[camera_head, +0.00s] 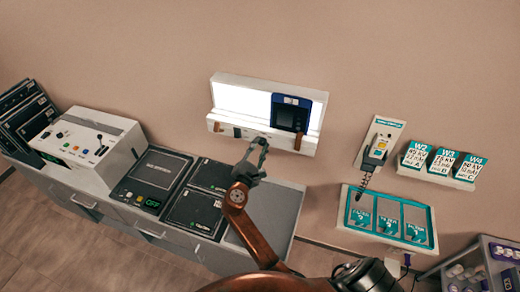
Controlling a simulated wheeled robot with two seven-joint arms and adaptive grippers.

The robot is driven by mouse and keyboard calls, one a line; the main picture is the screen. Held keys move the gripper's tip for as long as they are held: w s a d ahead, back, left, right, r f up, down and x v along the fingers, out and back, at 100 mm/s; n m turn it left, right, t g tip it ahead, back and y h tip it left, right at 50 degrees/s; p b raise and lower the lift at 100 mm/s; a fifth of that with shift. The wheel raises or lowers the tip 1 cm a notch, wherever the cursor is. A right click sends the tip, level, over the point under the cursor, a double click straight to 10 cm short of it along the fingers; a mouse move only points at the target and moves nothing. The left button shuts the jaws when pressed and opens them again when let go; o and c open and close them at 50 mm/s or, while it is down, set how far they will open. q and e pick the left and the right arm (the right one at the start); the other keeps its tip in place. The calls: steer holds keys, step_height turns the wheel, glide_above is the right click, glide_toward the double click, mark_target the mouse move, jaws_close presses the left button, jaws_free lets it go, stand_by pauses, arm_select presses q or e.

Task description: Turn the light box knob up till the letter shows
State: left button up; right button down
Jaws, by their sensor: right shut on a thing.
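The light box (242,100) is mounted on the wall at the top centre, and its panel glows bright white. A dark blue film (291,113) hangs on its right part; I cannot make out a letter on it. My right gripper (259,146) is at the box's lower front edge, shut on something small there. That is where the knob seems to be, but the fingers hide it and its setting cannot be read. My left gripper is not in view.
Below stands a counter with a white control console (88,145) and several dark cassettes (194,211). To the right are a wall handset (378,148), a teal-framed filter rack (391,217), a shelf of W cards (438,163) and a grey cart (486,262).

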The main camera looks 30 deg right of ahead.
steer(key=m+b, duration=0.1)
steer(key=m, duration=0.1)
steer(key=m+b, duration=0.2)
steer(key=shift+a+f, duration=0.1)
steer(key=shift+f, duration=0.1)
steer(key=shift+m+b, duration=0.65)
steer(key=shift+m, duration=0.55)
steer(key=shift+r, duration=0.1)
steer(key=c, duration=1.6)
jaws_free()
steer(key=shift+r, duration=0.1)
steer(key=shift+r, duration=0.1)
